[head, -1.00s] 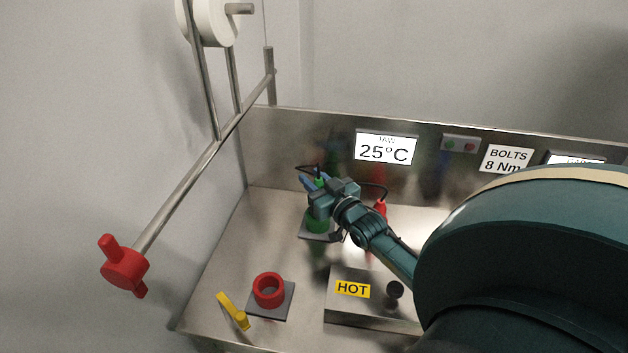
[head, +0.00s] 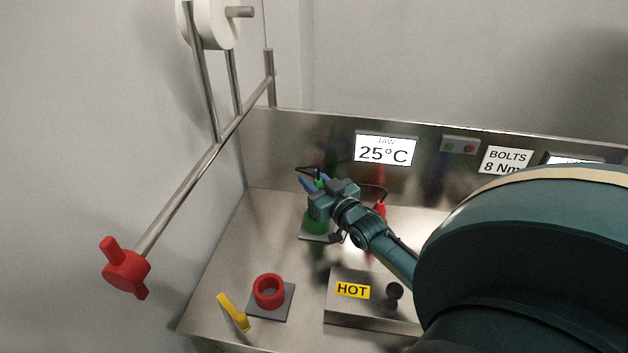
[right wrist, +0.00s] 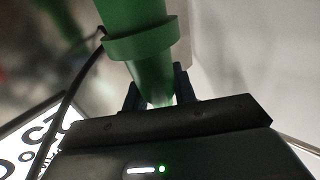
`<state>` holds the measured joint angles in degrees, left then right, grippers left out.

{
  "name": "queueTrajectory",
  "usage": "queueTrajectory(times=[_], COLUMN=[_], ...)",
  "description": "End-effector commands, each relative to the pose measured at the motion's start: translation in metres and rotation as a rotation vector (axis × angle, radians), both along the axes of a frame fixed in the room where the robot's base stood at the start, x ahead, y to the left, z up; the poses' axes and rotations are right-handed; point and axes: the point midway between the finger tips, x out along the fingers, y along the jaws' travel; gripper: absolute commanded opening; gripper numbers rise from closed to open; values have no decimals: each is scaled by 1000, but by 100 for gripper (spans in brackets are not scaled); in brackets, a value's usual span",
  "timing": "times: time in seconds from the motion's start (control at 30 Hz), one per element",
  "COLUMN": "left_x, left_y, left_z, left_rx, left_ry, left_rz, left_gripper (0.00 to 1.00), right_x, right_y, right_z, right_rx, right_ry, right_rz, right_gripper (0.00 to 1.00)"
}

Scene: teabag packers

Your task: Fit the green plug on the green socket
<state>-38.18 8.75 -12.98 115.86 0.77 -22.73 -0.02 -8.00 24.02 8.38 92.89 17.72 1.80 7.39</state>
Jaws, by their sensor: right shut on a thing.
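My right gripper (head: 316,196) is shut on the green plug (head: 319,184), right above the green socket (head: 316,226). The socket stands on a dark square plate and is partly hidden by the gripper. I cannot tell from the head view whether the plug is seated in it. In the right wrist view the green plug (right wrist: 142,42), with its wider collar, stands between the fingers (right wrist: 158,92). My left gripper is not in view.
A red plug (head: 380,211) stands right of my right gripper. A red socket (head: 268,292) and a yellow piece (head: 234,313) are at front left. A metal box with a HOT label (head: 352,290) is at front centre. The back panel carries a 25°C display (head: 386,150).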

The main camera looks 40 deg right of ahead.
Motion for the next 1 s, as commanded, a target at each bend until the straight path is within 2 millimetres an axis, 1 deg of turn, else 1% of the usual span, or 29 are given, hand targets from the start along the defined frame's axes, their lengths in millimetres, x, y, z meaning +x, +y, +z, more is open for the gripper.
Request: queueTrajectory(times=[0.4,0.83,1.0], left_x=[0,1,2], left_y=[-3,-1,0], left_z=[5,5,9], left_rx=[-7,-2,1], left_ry=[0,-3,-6], left_rz=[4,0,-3], left_gripper=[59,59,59], right_x=[0,0,0], right_y=[0,0,0], right_z=[1,1,1], right_rx=[0,0,0], right_ry=[-1,-2,-1], right_rz=[0,0,0], right_gripper=[0,0,0])
